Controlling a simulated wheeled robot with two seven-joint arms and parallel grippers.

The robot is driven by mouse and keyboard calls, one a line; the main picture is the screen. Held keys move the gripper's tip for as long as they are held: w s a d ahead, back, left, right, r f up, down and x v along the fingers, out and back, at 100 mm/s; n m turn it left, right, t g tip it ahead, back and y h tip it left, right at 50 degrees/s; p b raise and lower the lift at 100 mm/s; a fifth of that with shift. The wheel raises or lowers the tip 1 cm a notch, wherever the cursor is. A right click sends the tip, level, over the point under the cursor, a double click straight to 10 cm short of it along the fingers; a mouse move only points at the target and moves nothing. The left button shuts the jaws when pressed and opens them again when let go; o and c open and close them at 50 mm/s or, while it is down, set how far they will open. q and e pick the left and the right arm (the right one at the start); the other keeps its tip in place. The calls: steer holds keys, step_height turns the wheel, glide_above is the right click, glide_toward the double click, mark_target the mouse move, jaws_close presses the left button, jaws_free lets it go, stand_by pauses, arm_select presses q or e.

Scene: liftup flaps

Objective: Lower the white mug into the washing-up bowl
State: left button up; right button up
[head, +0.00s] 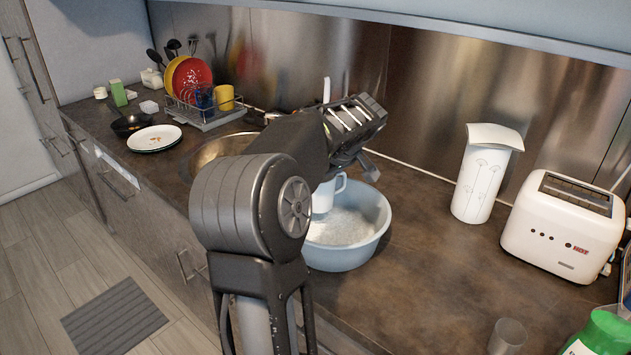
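The washing-up bowl (374,243) is pale blue and round and stands on the worktop in the middle of the head view. The white mug (323,196) shows at the bowl's left inner side, its handle pointing right. My arm hides its left part and upper rim, and I cannot tell whether it touches the bowl's bottom. My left gripper (352,167) is just above the mug, pointing down. One fingertip shows right of the mug handle; the other is hidden, so its grip on the mug is unclear. My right gripper is not in view.
A white toaster (555,232) and a white patterned canister (479,180) stand to the right. A clear glass (507,337) and a green bottle (602,335) are at the lower right. A dish rack (207,119) and plates (154,138) are at the left.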

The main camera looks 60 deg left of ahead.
mark_target(330, 189)
arm_select(q)
steer(key=shift+f+b, duration=1.2)
steer(key=shift+f, duration=0.3)
steer(key=shift+f+b, duration=1.7)
steer(key=shift+f, duration=0.15)
stand_by(0.6)
steer(key=o, duration=1.8)
steer(key=shift+c, duration=0.2)
steer(key=v, duration=0.8)
steer(key=shift+s+f, duration=0.1)
